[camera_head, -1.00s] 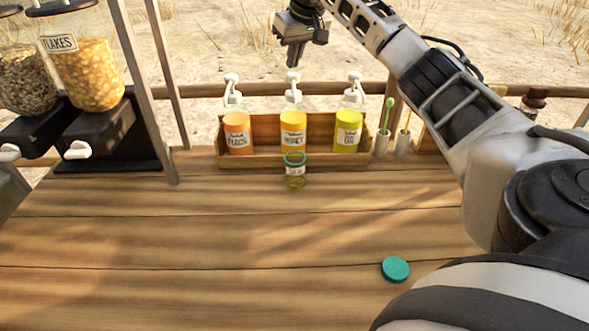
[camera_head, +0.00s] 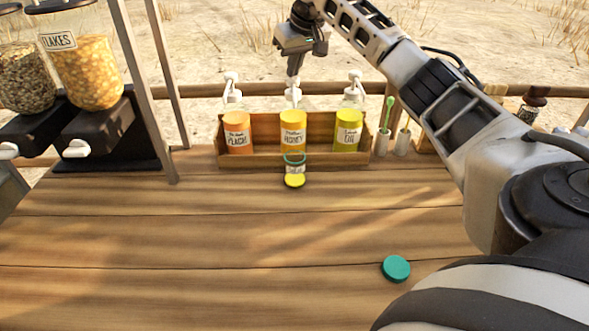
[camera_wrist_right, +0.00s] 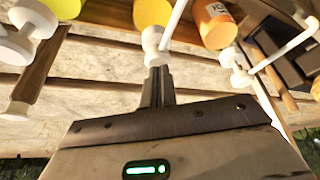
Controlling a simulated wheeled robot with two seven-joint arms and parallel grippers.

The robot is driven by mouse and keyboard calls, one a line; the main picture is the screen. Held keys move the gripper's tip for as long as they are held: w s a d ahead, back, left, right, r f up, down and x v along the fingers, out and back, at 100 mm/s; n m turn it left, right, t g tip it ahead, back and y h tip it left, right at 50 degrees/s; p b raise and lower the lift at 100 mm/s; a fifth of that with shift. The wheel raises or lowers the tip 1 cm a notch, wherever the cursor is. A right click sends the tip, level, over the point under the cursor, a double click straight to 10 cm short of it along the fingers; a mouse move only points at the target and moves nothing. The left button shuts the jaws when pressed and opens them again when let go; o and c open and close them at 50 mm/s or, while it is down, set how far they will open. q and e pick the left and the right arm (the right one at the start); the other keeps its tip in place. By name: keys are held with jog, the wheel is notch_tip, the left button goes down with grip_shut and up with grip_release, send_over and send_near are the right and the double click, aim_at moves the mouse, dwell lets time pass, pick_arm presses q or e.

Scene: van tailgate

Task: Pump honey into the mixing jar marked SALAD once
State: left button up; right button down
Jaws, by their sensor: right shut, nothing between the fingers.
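The honey pump bottle (camera_head: 292,133), yellow with a white label, stands in the middle of a wooden box. My right gripper (camera_head: 293,79) is shut and empty, pointing down onto the bottle's white pump head. In the right wrist view the closed fingertips (camera_wrist_right: 157,72) reach the honey pump (camera_wrist_right: 152,40); contact looks likely. The small clear mixing jar (camera_head: 294,169) with a teal rim stands directly in front of the honey bottle, with yellow at its bottom. Its label is too small to read. My left gripper is out of view.
An orange pump bottle (camera_head: 237,133) and a yellow-green one (camera_head: 347,133) flank the honey in the wooden box (camera_head: 265,160). A teal lid (camera_head: 396,269) lies at the front right. Flake dispensers (camera_head: 80,75) stand at left. The table's middle is clear.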

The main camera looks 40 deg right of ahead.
jog(key=shift+f, duration=0.2)
jog(key=shift+r+p, duration=0.95)
jog(key=shift+r, duration=0.4)
notch_tip(320, 180, up, 6)
dwell(0.7)
